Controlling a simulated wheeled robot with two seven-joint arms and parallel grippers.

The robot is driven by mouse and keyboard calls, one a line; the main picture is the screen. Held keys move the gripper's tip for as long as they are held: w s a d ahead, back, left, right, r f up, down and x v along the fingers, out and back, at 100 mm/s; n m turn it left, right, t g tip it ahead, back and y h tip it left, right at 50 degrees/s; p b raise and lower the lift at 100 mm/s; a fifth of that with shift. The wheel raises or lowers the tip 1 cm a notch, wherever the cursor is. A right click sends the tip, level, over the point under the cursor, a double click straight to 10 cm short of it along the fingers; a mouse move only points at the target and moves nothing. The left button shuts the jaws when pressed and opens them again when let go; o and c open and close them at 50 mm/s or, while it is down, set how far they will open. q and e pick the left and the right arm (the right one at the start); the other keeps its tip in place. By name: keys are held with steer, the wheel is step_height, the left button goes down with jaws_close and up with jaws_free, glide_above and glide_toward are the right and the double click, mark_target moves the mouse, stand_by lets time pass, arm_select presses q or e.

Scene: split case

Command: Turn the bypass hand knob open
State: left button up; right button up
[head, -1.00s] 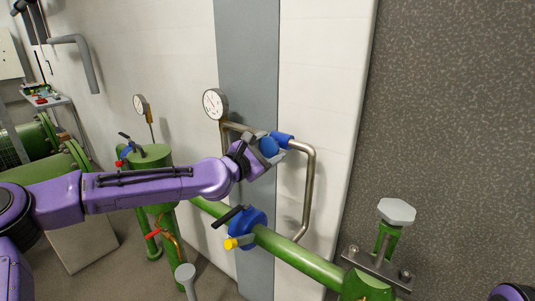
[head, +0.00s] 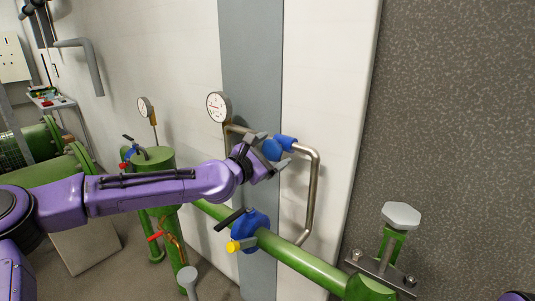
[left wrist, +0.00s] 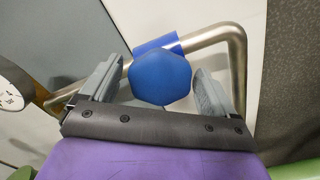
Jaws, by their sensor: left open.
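The bypass hand knob (head: 271,150) is blue and sits on the bent metal bypass pipe (head: 312,190), beside a blue valve body (head: 285,142). In the left wrist view the knob (left wrist: 162,80) is a faceted blue disc seen face on. My left gripper (head: 270,153) is open at the knob. In the left wrist view its two grey fingers (left wrist: 159,72) stand on either side of the knob, with a gap on each side. I cannot tell how deep the knob lies between them. My right gripper is not in view.
A pressure gauge (head: 218,106) stands just left of the knob. Below is a green pipe (head: 300,262) with a blue valve (head: 250,226) and black lever. A grey hexagonal handwheel (head: 400,215) stands at the right. A wall panel lies close behind.

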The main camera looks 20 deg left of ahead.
arm_select(q)
steer(key=v, duration=1)
steer(key=shift+s, duration=0.15)
